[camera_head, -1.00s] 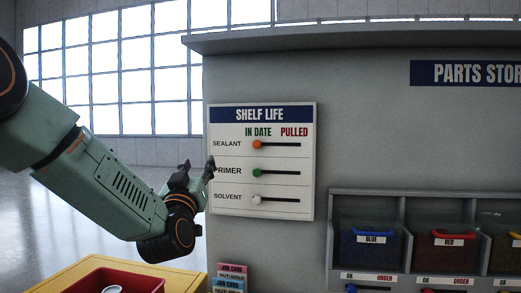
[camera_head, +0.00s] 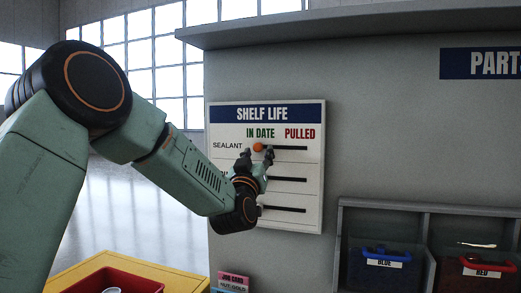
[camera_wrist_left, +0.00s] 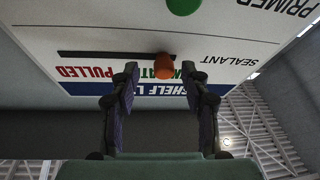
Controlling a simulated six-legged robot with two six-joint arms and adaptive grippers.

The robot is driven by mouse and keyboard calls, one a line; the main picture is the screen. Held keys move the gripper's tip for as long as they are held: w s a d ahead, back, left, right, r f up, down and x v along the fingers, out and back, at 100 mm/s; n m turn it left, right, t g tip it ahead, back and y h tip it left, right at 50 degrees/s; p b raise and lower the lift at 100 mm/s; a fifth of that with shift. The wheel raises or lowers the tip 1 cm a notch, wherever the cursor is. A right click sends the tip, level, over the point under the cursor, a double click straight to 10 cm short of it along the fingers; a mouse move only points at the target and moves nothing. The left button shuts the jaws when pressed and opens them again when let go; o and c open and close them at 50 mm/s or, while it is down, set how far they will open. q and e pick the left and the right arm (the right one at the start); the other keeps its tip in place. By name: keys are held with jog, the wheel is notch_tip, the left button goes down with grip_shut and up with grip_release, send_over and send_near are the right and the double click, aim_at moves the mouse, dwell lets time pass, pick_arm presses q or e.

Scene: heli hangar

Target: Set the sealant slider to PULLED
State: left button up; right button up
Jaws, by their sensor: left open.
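The SHELF LIFE board (camera_head: 226,180) hangs on the grey wall with three slots. The orange sealant knob (camera_head: 258,147) sits at the left, IN DATE end of the top slot (camera_head: 290,148), whose PULLED end is free. My left gripper (camera_head: 258,154) is open at the knob, one finger to each side. In the left wrist view, which is upside down, the orange knob (camera_wrist_left: 164,67) lies between the fingertips; I cannot tell if either touches it. The green primer knob (camera_wrist_left: 183,4) shows there but is hidden by my gripper in the head view. My right gripper is not in view.
The solvent knob is mostly hidden behind my wrist. A shelf with a blue bin (camera_head: 378,272) and a red bin (camera_head: 475,285) stands at lower right. A yellow table (camera_head: 75,272) with a red tray (camera_head: 138,284) is at lower left. Job cards (camera_head: 232,282) hang below the board.

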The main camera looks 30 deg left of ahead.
pick_arm(q)
jog(key=shift+s+a+r, duration=0.1)
jog(key=shift+a+r, duration=0.4)
jog(key=shift+w+f, duration=0.25)
jog(key=shift+w, duration=0.3)
jog(key=shift+c, duration=0.9)
jog(key=shift+s+d+r, duration=0.1)
jog(key=shift+s+r, duration=0.1)
jog(key=shift+s, duration=0.2)
jog(key=c, duration=0.4)
grip_shut()
